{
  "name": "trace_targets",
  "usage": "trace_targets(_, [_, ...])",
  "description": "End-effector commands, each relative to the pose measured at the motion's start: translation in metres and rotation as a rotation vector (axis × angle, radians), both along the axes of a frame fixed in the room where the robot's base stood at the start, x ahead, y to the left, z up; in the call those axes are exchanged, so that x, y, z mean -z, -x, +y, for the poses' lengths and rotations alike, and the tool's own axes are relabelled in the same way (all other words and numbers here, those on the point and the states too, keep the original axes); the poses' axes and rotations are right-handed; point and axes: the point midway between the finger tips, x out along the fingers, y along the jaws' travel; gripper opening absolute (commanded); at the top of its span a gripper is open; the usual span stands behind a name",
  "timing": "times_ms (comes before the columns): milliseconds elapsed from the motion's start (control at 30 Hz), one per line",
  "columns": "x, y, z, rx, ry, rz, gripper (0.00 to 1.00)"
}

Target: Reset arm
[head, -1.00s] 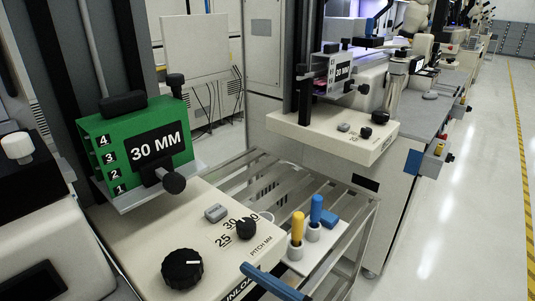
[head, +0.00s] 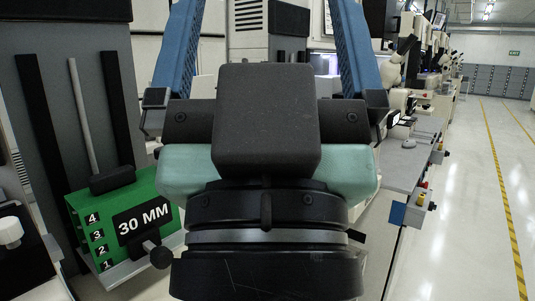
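My gripper (head: 266,12) fills the middle of the head view, close to the camera and seen from behind. Its two long blue fingers stand wide apart and run up to the top edge of the picture, where their tips are cut off. It looks open, and I see nothing held between the fingers. My black and teal wrist parts below it hide much of the scene behind.
A green 30 MM magazine (head: 101,213) with numbered slots sits at lower left, left of my wrist. Grey benches (head: 407,160) with small control boxes (head: 413,212) line the right side. The aisle floor (head: 465,215) with yellow lines is clear.

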Motion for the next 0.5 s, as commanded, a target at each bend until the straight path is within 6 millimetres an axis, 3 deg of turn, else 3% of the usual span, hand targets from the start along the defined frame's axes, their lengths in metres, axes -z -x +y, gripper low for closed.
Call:
trace_targets(33, [-0.030, 0.000, 0.000, 0.001, 0.001, 0.001, 1.00])
trace_targets(500, [-0.167, -0.002, 0.000, 0.000, 0.001, 0.006, 1.00])
